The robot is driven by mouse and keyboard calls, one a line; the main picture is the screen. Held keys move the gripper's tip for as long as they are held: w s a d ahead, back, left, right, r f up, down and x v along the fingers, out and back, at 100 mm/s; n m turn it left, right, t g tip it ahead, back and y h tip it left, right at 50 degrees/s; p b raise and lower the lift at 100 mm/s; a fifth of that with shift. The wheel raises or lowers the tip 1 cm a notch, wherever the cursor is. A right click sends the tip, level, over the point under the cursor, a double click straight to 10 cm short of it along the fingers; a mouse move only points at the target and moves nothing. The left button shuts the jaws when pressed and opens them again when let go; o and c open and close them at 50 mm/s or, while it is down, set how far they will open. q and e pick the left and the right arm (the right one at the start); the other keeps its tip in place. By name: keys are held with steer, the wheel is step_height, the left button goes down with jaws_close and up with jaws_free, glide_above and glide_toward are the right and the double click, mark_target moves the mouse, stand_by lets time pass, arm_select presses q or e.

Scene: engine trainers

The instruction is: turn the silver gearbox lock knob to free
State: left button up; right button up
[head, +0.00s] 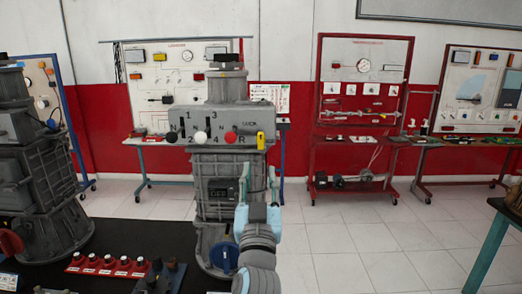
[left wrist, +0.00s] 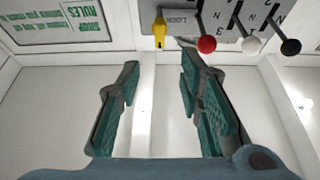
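The silver gearbox (head: 217,190) stands upright in the middle of the head view. A grey panel across its top carries the yellow lock knob (head: 261,140) at its right end, beside a lock label. The knob also shows at the top of the left wrist view (left wrist: 160,31), where the lettering is upside down. My left gripper (head: 258,172) is open and empty, just below the knob and apart from it. In the left wrist view its two fingers (left wrist: 160,62) are spread, with the knob beyond the gap between them. My right gripper is not in view.
Black, white and red shift knobs (head: 231,137) line the panel left of the lock knob. Another gearbox (head: 40,160) stands at the left. A red strip of buttons (head: 113,266) lies on the dark bench top. The floor to the right is open.

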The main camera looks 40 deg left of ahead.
mark_target(261, 143)
arm_select(q)
steer(key=p+x, duration=0.2)
steer(key=x, duration=1.1)
steer(key=shift+w+f, duration=0.1)
steer(key=shift+f, duration=0.05)
steer(key=shift+a, duration=0.1)
steer(key=shift+f, duration=0.1)
jaws_close()
